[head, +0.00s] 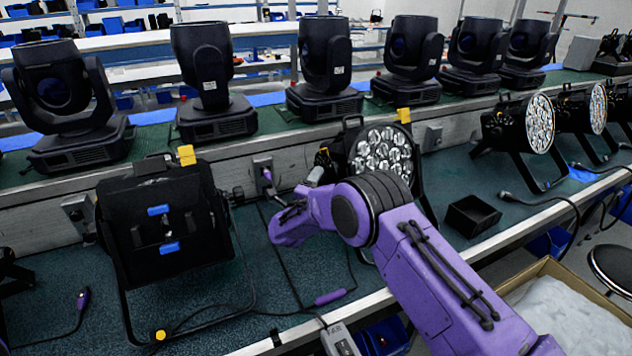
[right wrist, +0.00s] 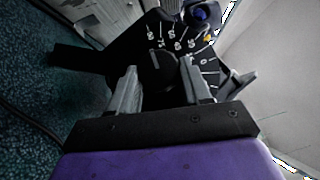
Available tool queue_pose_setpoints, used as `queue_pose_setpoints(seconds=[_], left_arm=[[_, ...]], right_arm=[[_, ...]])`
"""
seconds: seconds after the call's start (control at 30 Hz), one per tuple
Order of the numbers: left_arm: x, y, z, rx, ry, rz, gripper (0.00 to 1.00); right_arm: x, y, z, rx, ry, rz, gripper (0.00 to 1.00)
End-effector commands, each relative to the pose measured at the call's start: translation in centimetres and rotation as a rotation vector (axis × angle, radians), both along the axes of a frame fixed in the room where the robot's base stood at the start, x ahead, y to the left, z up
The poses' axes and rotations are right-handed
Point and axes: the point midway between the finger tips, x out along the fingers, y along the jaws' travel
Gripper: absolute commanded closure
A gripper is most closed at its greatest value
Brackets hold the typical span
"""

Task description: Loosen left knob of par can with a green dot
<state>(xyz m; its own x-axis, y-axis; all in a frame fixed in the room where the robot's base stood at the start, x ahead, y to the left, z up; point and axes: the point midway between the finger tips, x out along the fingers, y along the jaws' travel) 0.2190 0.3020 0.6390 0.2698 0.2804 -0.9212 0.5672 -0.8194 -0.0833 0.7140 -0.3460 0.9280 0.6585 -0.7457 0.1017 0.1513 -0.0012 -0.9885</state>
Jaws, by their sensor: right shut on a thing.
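A black par can (head: 385,148) with a front of many round lenses stands on the bench at the middle of the head view. My right gripper (head: 318,172) is at its left side, largely hidden behind my purple arm. In the right wrist view, my right gripper (right wrist: 162,78) has its grey fingers on both sides of a dark round knob (right wrist: 161,66), in front of a black plate with white scale marks. Another par can (head: 165,225) at the left faces away, with a yellow dot low on its frame. I cannot make out a green dot. My left gripper is not in view.
Several black moving-head lights (head: 325,65) line the raised shelf behind. More par cans (head: 525,125) stand to the right. A small black tray (head: 471,214) and loose cables with a purple connector (head: 330,297) lie on the bench. An open carton (head: 560,300) is at lower right.

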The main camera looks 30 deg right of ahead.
Motion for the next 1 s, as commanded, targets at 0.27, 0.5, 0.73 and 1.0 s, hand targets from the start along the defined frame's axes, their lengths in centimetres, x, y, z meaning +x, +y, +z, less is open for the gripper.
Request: queue_pose_setpoints(seconds=[0.27,0.5,0.73,1.0], left_arm=[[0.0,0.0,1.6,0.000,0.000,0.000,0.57],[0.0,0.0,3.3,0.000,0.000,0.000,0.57],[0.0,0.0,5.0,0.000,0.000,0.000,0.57],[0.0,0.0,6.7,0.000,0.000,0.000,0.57]], right_arm=[[-0.1,0.0,0.6,0.005,0.181,-0.001,0.83],[0.0,0.0,1.0,0.007,0.406,0.001,0.82],[0.1,0.0,1.3,0.009,0.623,0.001,0.82],[0.3,0.0,1.4,0.013,0.877,0.000,0.82]])
